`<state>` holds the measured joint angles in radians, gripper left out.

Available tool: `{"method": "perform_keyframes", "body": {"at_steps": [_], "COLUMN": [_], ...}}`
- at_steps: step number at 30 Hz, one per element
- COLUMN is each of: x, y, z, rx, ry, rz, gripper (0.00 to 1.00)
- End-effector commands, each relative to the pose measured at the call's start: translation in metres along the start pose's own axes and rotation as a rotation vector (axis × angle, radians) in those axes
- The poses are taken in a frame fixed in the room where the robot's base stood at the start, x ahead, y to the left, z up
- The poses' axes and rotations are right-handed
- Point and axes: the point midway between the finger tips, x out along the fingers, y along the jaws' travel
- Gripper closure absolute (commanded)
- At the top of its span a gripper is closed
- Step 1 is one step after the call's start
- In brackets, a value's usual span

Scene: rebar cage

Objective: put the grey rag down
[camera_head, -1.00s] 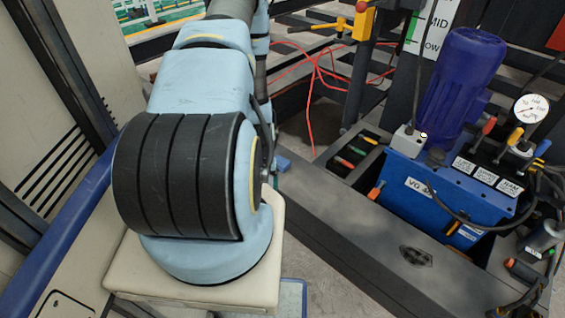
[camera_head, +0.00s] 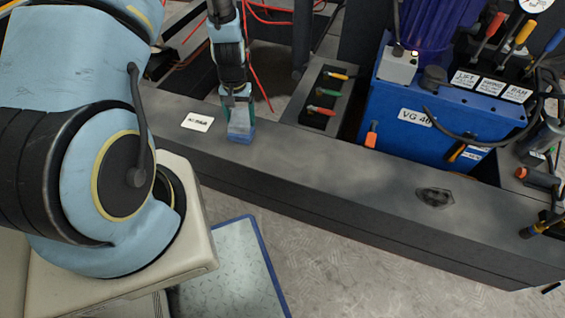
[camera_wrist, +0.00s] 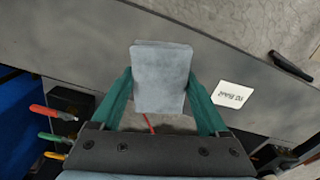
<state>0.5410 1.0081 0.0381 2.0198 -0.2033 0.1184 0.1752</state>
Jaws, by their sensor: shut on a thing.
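The grey rag (camera_head: 240,130) is a folded, bluish-grey pad at the end of my arm, over the top of the long dark grey beam (camera_head: 330,178) in the head view. My gripper (camera_head: 238,104) points down at it. In the wrist view the rag (camera_wrist: 161,70) fills the gap between the green fingers of my gripper (camera_wrist: 160,88), which are shut on its two sides. I cannot tell whether the rag's lower edge touches the beam.
A white label (camera_head: 197,122) lies on the beam left of the rag. A tray with coloured-handled tools (camera_head: 322,100) and a blue pump unit (camera_head: 415,118) stand behind the beam. A dark patch (camera_head: 434,197) marks the beam further right. Bare beam lies between.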

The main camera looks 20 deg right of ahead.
Motion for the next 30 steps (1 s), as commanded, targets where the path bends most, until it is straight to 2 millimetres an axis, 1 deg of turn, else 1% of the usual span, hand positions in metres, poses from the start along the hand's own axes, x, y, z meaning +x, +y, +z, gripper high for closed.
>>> {"method": "perform_keyframes", "body": {"at_steps": [1,3,6,9,12,14,16,21,24,30], "x": [0.021,0.028,0.034,0.037,0.038,0.04,0.048,0.079,0.092,0.107], "y": [0.024,0.051,0.084,0.108,0.123,0.127,0.13,0.13,0.13,0.13], "z": [-0.007,-0.012,-0.016,-0.016,-0.015,-0.015,-0.015,-0.014,-0.015,-0.014], "rx": [0.051,0.104,0.168,0.215,0.243,0.252,0.256,0.257,0.256,0.256], "ry": [0.006,0.005,0.007,0.005,0.003,0.002,0.001,-0.001,0.002,0.0], "rz": [0.001,0.002,0.004,0.006,0.007,0.008,0.008,0.007,0.008,0.008], "gripper": [0.83,0.83,0.83,0.83,0.83,0.83,0.83,0.83,0.83,0.83]}}
